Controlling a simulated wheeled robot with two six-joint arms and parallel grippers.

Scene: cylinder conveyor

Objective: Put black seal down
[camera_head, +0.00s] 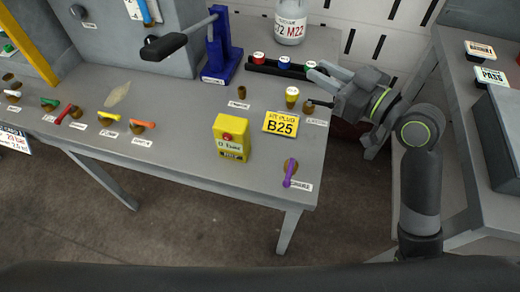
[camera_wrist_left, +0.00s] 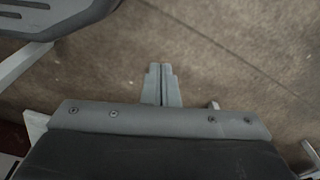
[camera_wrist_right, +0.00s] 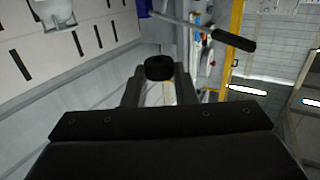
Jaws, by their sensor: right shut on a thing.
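In the right wrist view, the black seal (camera_wrist_right: 159,67) is a short dark round piece between the fingertips of my right gripper (camera_wrist_right: 158,76), which is shut on it. In the head view my right gripper (camera_head: 314,73) reaches in from the right over the table's right edge, near the row of coloured caps; the seal is hard to make out there. Below it is a brown spot (camera_head: 309,106) with a dark bar beside it and a label. My left gripper (camera_wrist_left: 161,82) is shut with its fingers together and empty, above the floor, in the left wrist view.
The grey table (camera_head: 190,108) carries a yellow box (camera_head: 231,139), a yellow B25 plate (camera_head: 281,123), a blue stand (camera_head: 219,55) with a lever, a rack of caps (camera_head: 284,66) and a white bottle (camera_head: 291,20). Several coloured pieces lie at left. Another table stands at right.

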